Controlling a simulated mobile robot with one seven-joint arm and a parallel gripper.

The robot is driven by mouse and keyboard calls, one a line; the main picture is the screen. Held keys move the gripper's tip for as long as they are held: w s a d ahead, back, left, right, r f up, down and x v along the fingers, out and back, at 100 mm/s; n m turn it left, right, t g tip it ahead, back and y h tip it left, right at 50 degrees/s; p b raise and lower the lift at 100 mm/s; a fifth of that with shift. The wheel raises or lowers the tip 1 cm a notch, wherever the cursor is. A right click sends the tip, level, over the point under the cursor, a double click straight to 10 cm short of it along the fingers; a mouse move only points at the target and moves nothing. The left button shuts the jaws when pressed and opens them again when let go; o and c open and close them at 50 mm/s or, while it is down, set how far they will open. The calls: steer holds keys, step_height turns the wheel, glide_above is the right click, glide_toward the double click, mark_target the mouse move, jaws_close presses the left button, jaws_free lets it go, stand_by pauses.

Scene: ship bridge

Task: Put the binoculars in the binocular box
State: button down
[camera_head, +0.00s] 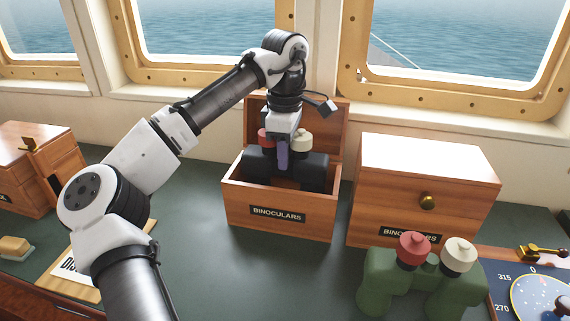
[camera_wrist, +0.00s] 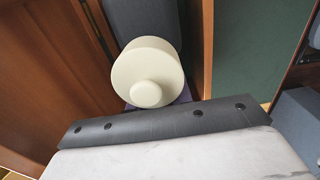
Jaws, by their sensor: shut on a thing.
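A dark pair of binoculars (camera_head: 313,172) with one red and one cream cap stands upright within the walls of an open wooden box (camera_head: 250,205) labelled BINOCULARS. Its lower part is hidden behind the front wall; I cannot tell whether it touches the floor. My gripper (camera_head: 283,160) points down and is shut on its middle, between the caps. In the wrist view the cream cap (camera_wrist: 148,75) and a dark barrel (camera_wrist: 145,22) show between the box's wooden walls (camera_wrist: 40,80). A green pair of binoculars (camera_head: 425,283), also with red and cream caps, stands at the front right.
The box's lid (camera_head: 335,125) stands open at the back. A second, closed wooden box (camera_head: 390,195) with a brass knob stands to the right. A chart (camera_head: 535,290) lies at the right edge, another wooden box (camera_head: 20,165) at far left.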

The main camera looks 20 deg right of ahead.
mark_target(285, 174)
steer(key=shift+f, duration=1.6)
steer(key=c, duration=1.3)
jaws_free()
steer(key=shift+o, duration=0.2)
step_height(285, 174, up, 12)
steer(key=shift+r, duration=0.1)
